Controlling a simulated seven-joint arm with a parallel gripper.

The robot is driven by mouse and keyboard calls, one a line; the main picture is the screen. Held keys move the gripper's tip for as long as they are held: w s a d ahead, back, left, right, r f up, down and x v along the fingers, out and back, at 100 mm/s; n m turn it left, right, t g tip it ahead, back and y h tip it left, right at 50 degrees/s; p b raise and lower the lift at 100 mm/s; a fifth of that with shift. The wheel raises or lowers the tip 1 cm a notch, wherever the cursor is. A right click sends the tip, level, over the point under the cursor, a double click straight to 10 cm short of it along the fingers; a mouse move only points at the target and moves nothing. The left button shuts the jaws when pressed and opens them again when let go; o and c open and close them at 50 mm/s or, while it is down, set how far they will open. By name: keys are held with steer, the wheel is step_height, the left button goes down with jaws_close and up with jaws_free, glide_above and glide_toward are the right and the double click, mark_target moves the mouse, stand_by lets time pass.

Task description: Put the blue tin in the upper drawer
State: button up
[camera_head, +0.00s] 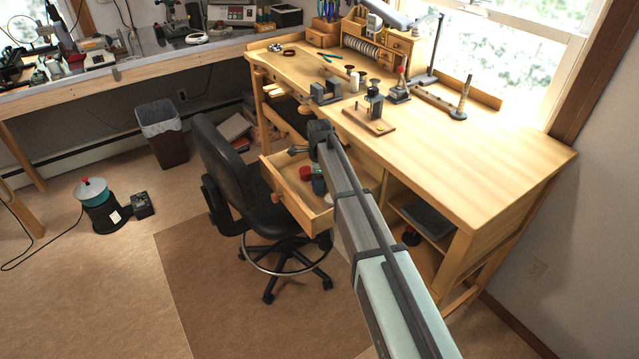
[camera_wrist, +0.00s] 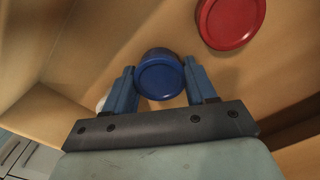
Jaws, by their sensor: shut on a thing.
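The blue tin (camera_wrist: 160,80) is round with a smooth blue lid. In the wrist view it sits between the two blue fingers of my gripper (camera_wrist: 160,74), which is shut on its sides. In the head view my gripper (camera_head: 318,185) is small, partly hidden by my arm, and low inside an open wooden drawer (camera_head: 284,205) of the workbench. The blue tin cannot be made out clearly there. I cannot tell whether the tin touches the drawer floor.
A red tin (camera_wrist: 231,20) lies just beyond the blue tin, to the right; it also shows in the drawer in the head view (camera_head: 305,172). Wooden walls are close around my gripper. A black chair (camera_head: 230,165) stands left of the drawer. Tools stand on the workbench (camera_head: 470,150).

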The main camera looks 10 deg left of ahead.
steer(key=shift+f, duration=0.3)
steer(key=o, duration=1.1)
steer(key=shift+c, duration=0.2)
step_height(320, 180, up, 12)
steer(key=shift+r, duration=0.15)
